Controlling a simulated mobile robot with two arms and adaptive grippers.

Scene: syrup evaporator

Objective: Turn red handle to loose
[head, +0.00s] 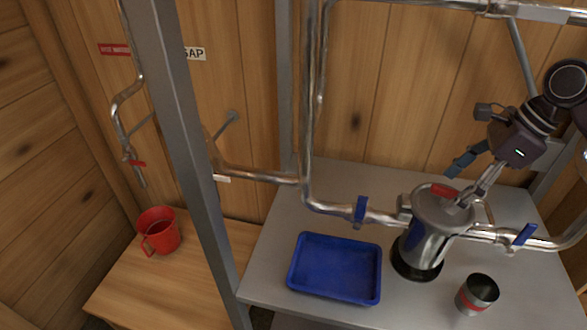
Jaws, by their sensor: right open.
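A steel cylindrical vessel (424,238) stands on the grey metal table, in line with the pipe. A short red handle (441,190) lies on top of its lid. My right gripper (458,187) reaches in from the upper right, its fingers apart at the right side of the lid, close to the red handle. I cannot tell whether a finger touches it. Another small red handle (138,163) is on the thin pipe at the left wall. My left gripper is not in view.
Blue valve handles (360,209) (525,235) sit on the pipe either side of the vessel. A blue tray (335,267) and a steel cup (476,294) with a red band stand in front. A red mug (158,231) is on the wooden bench. A grey post (185,150) crosses the view.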

